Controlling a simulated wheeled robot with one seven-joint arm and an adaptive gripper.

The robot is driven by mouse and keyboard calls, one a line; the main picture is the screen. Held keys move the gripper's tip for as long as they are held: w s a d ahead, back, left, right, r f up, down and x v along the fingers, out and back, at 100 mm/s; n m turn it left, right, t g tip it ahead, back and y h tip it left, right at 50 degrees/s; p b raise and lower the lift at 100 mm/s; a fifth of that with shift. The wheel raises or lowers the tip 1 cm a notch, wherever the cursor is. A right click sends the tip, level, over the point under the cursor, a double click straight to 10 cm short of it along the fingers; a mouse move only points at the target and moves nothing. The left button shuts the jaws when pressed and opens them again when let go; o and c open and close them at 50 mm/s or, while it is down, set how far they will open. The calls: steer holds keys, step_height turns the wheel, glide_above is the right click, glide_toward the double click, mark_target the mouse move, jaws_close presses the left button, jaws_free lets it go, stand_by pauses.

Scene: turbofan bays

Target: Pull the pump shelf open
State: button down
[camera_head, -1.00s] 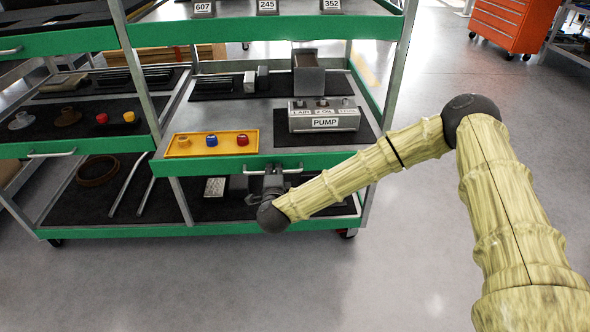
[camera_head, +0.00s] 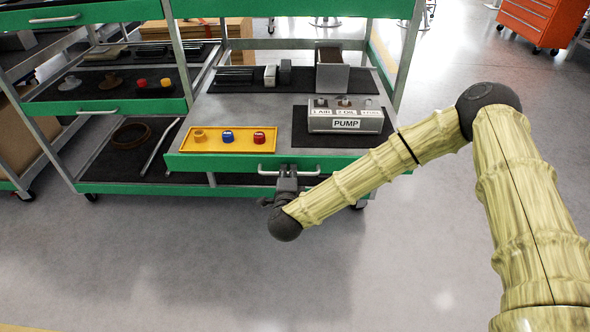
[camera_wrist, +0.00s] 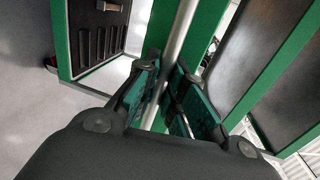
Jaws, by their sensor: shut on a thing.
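The pump shelf (camera_head: 220,163) is a green-fronted shelf that sticks out from the rack towards me. On it stand the grey pump block (camera_head: 346,124) labelled PUMP and a yellow tray (camera_head: 230,149) with brown, blue and red caps. My gripper (camera_head: 287,176) is at the shelf's silver bar handle (camera_head: 266,173), right of its middle. In the wrist view the two fingers (camera_wrist: 166,95) are on either side of the handle bar (camera_wrist: 182,35), shut on it. The exact finger contact is partly hidden by the gripper body.
A neighbouring rack on the left has a shelf (camera_head: 104,107) with its own handle. A lower shelf (camera_head: 130,188) holds a brown ring and a bent rod. An orange cabinet (camera_head: 536,22) stands at the back right. The grey floor in front is clear.

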steer(key=shift+s, duration=0.15)
steer(key=c, duration=1.5)
jaws_free()
steer(key=shift+d, duration=0.15)
steer(key=s+r, duration=0.2)
steer(key=s, duration=0.9)
steer(key=shift+s+a+r, duration=0.15)
steer(key=shift+s+a, duration=0.05)
steer(key=shift+s, duration=0.15)
